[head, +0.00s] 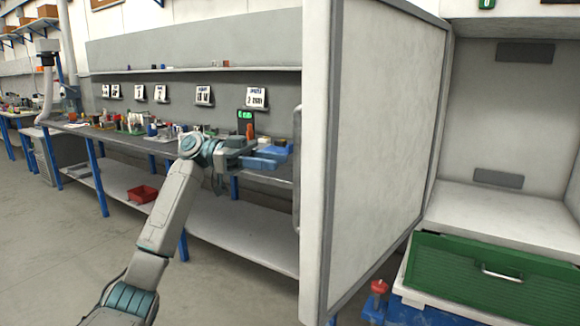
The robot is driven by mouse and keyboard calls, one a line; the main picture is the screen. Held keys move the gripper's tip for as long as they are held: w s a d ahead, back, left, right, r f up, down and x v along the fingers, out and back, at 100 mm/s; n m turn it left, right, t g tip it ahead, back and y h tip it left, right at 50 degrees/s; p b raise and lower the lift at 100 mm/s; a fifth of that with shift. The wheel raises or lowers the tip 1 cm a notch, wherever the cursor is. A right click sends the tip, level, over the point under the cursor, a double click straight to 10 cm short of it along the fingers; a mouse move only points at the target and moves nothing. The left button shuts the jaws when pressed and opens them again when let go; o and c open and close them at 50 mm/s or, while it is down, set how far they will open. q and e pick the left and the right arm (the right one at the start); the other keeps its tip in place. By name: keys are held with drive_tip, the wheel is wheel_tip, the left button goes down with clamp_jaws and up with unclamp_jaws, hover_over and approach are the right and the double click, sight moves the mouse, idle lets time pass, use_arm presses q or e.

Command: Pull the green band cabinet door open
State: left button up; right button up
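The cabinet door (385,130) stands swung wide open, its pale inner panel facing me. A vertical bar handle (297,165) shows at the door's left edge. No green band shows on this side of the door. The cabinet's open interior (505,120) is at the right, with a small green mark (487,3) above it at the picture's top edge. My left gripper (272,157) is just left of the handle, its two blue fingers apart with nothing seen between them. It appears clear of the handle, though the exact gap is hard to judge. My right gripper is out of view.
A green drawer front (490,280) with a metal handle is below the cabinet opening. A red knob (379,285) on a blue part stands beneath the door. A long workbench (130,140) with tools and a red bin (142,194) runs behind my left arm. Floor at lower left is clear.

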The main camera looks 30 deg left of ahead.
use_arm(q)
drive_tip(key=a, duration=0.4)
drive_tip(key=shift+s+a, duration=0.25)
drive_tip(key=shift+a, duration=0.05)
